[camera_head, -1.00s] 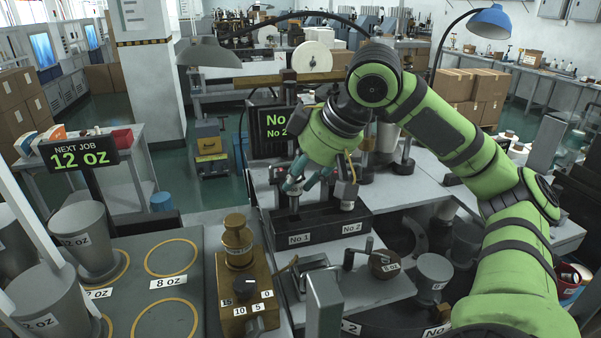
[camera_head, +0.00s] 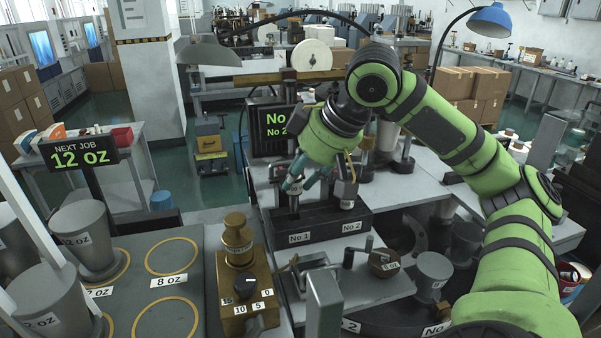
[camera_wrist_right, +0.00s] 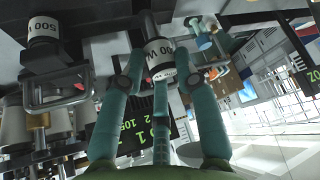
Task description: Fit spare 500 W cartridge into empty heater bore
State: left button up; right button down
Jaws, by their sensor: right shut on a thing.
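My right gripper (camera_head: 300,184) is above the black heater block (camera_head: 322,232), near the end labelled No 1. In the right wrist view, its teal fingers (camera_wrist_right: 162,70) are shut around a metal cartridge (camera_wrist_right: 165,52) with a white 500 W label. The cartridge's far end points to the dark block; I cannot tell how far it sits in the bore, and the fingers hide part of it. A second cartridge (camera_head: 346,191) stands upright at the No 2 end and shows in the right wrist view with a 500 W label (camera_wrist_right: 43,50). My left gripper is not in view.
A brass unit with a dial (camera_head: 245,290) stands left of the block. A clamp and a small metal cup (camera_head: 433,270) are in front. A black display (camera_head: 275,128) stands close behind the block. Grey 12 oz cups (camera_head: 85,240) stand at far left.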

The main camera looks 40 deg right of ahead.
aim_at(301, 190)
jog(key=shift+f+b, duration=1.35)
jog(key=shift+f, duration=0.25)
jog(key=shift+s+r, duration=0.1)
jog(key=shift+r, duration=0.05)
jog(key=shift+r+p, duration=0.45)
jog(key=shift+p, duration=0.2)
jog(key=shift+r+p, duration=0.65)
jog(key=shift+p, duration=0.5)
dwell(1.1)
jog(key=shift+f+b, duration=1.2)
jog(key=shift+f, duration=0.15)
